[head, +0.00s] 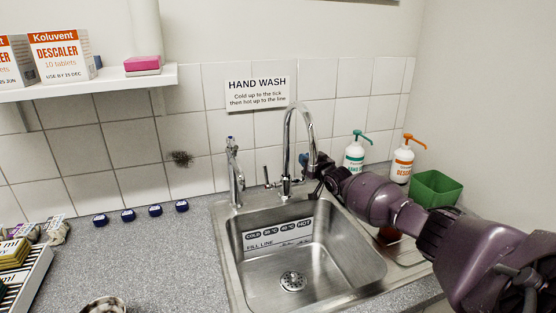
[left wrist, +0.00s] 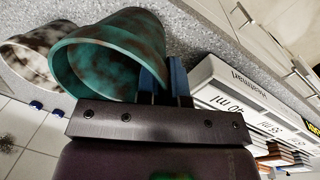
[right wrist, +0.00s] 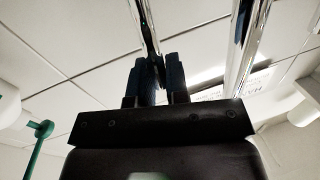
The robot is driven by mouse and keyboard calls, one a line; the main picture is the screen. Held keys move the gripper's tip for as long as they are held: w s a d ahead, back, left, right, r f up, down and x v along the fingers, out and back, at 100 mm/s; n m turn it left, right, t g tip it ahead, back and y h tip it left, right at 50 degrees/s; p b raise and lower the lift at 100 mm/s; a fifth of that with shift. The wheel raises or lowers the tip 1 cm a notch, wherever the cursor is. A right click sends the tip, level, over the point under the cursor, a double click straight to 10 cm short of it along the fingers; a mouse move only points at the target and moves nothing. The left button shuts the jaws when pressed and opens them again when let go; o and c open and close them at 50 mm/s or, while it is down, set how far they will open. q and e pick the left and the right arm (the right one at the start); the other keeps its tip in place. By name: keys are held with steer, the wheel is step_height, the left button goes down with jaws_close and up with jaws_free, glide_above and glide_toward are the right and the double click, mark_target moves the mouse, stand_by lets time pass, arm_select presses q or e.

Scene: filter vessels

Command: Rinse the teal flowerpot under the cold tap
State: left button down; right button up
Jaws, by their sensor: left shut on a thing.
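The teal flowerpot (left wrist: 108,55), smeared with brown dirt, shows in the left wrist view with its open mouth facing the camera. My left gripper (left wrist: 166,80) is shut on it at the rim. Neither shows in the head view. The tall chrome tap (head: 290,140) stands behind the steel sink (head: 345,260); I see no water running. My right gripper (head: 312,165) is at the right side of this tap's body. In the right wrist view its fingers (right wrist: 160,80) are close together by chrome parts; whether they grip a handle is unclear.
A smaller tap (head: 235,172) stands left of the tall one. Soap (head: 354,152) and descaler (head: 402,160) bottles and a green tub (head: 436,189) are at right. Several blue caps (head: 128,215) line the back counter. A dirty white pot (left wrist: 32,58) is beside the teal one.

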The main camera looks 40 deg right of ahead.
jaws_close()
arm_select(q)
steer(key=shift+f, duration=0.3)
arm_select(e)
steer(key=shift+s+a+f+t, duration=0.15)
steer(key=shift+s+t, duration=0.15)
arm_select(q)
steer(key=shift+f+b, duration=0.1)
steer(key=shift+b, duration=0.2)
arm_select(e)
steer(key=shift+s+t, duration=0.25)
steer(key=shift+t, duration=0.15)
steer(key=o, duration=0.5)
jaws_free()
